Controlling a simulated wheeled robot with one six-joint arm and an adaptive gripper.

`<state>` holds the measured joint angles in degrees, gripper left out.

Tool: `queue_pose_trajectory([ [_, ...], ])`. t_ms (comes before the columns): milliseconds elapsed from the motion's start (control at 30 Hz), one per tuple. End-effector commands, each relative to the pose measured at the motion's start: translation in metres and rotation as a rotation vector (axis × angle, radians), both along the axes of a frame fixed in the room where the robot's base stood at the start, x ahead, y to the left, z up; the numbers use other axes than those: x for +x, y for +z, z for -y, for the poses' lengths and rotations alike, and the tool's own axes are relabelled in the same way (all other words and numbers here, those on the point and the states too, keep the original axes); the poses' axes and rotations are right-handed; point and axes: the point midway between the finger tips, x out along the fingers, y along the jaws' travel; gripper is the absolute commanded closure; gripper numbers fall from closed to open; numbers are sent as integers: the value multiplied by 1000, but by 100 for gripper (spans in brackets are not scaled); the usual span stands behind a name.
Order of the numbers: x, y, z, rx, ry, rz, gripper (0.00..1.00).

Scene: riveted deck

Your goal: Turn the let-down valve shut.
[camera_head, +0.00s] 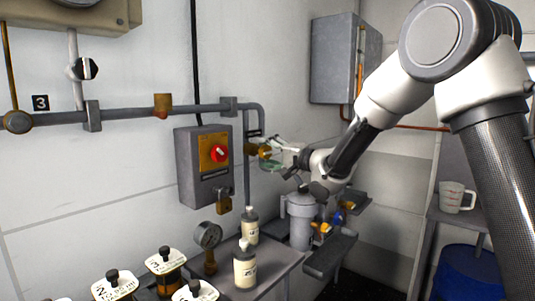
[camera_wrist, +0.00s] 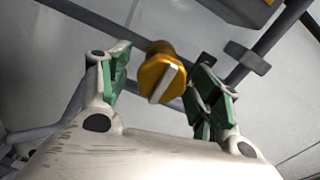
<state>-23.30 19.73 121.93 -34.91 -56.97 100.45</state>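A brass valve knob (camera_wrist: 158,72) with a pale bar handle across its face shows between my fingers in the wrist view. In the head view the brass valve (camera_head: 252,149) sits on the vertical grey pipe, right of the switch box. A small dark label is above it, too small to read. My gripper (camera_wrist: 160,88) is open, its green-padded fingers on either side of the knob, with gaps visible. My gripper also shows in the head view (camera_head: 274,157), close to the valve. Whether the fingertips reach past the knob is unclear.
A grey switch box (camera_head: 191,186) with a red knob and hanging padlock is left of the valve. Below are a bench (camera_head: 268,268) with white bottles (camera_head: 245,267), a gauge (camera_head: 208,236), and a grey canister (camera_head: 300,222). A grey cabinet (camera_head: 336,60) hangs behind.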

Motion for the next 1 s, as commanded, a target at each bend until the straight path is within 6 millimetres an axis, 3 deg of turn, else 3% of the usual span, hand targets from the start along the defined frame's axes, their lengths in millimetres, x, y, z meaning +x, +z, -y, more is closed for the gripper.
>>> queue_pose_trajectory([
  [267,-3,1,5,0,0,1,37],
  [700,-57,1,75,0,-3,0,37],
  [1000,-74,0,95,1,0,1,37],
])
